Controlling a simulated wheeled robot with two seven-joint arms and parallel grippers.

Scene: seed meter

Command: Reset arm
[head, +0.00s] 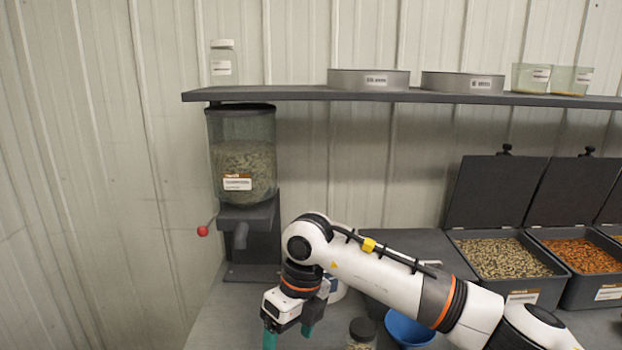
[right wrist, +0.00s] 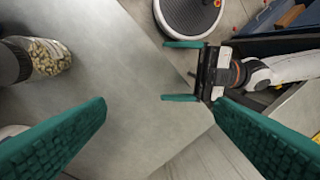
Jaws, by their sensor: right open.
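My right arm comes in from the right in the head view, bent over the bench. Its right gripper (head: 288,335) points down with teal fingers apart, low in the picture and below the seed dispenser (head: 243,170). In the right wrist view the right gripper (right wrist: 160,105) is open, with only bare grey bench and floor between its fingers. My left gripper (right wrist: 182,71) shows in the right wrist view, its teal fingers spread and empty, off the bench edge. It is outside the head view.
A dark-lidded seed jar (head: 361,335) and a blue bowl (head: 408,330) stand near my right forearm. The jar also shows in the right wrist view (right wrist: 50,57). The dispenser has a red-knobbed lever (head: 203,231). Open seed bins (head: 540,296) stand at right. A shelf (head: 300,94) runs above.

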